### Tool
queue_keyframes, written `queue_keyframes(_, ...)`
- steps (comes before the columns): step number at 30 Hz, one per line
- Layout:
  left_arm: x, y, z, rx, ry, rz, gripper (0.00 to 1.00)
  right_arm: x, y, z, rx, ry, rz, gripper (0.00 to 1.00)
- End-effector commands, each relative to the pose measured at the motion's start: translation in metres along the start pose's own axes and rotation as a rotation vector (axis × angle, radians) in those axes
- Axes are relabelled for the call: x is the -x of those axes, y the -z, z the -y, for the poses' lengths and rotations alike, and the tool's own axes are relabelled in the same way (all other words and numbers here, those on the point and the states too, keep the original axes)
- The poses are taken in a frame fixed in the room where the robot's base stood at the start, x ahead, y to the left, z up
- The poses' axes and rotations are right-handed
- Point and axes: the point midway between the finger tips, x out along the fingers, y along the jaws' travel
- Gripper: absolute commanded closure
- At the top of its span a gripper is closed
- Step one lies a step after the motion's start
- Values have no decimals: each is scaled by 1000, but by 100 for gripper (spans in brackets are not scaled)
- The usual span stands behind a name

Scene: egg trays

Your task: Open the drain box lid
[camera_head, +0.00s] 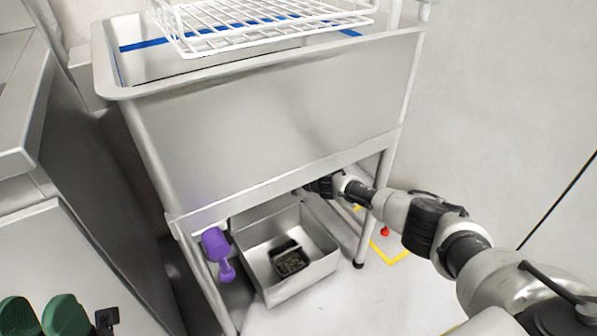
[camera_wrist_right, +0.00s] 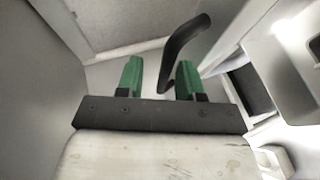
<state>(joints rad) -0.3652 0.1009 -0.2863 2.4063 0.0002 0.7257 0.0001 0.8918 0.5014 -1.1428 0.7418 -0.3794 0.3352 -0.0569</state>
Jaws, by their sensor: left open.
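The drain box (camera_head: 315,272), a grey metal box, stands on the floor under the sink. Its top looks open in the head view, and a dark strainer basket (camera_head: 291,262) lies inside. I cannot make out a separate lid there. My right arm reaches in from the right to the box's back edge, its gripper hidden under the sink. In the right wrist view my right gripper (camera_wrist_right: 158,78) has its green fingers apart. A curved black bar (camera_wrist_right: 180,50), perhaps a handle, shows between them without clear contact. My left gripper (camera_head: 40,312) is open and empty at the lower left.
The steel sink (camera_head: 270,105) with a white wire rack (camera_head: 260,25) stands above the box. A purple object (camera_head: 216,245) hangs at the sink's left leg. A red object (camera_head: 385,231) and yellow floor marking (camera_head: 400,258) are to the right.

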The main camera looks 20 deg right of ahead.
Motion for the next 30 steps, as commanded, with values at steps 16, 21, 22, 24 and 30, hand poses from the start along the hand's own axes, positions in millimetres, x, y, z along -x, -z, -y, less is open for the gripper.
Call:
queue_keyframes(16, 18, -81, 14, -37, 24, 714, 57, 56, 1, -5, 0, -3, -1, 63)
queue_keyframes(21, 35, -95, 18, -45, 34, 894, 57, 71, 1, -4, 1, -4, -1, 63)
queue_keyframes(22, 38, -97, 19, -45, 36, 918, 57, 74, 1, -4, 1, -4, -1, 63)
queue_keyframes(24, 43, -100, 20, -47, 38, 964, 57, 78, 1, -4, 1, -4, -1, 63)
queue_keyframes(30, 51, -104, 21, -49, 42, 1026, 57, 83, 1, -4, 2, -5, -2, 63)
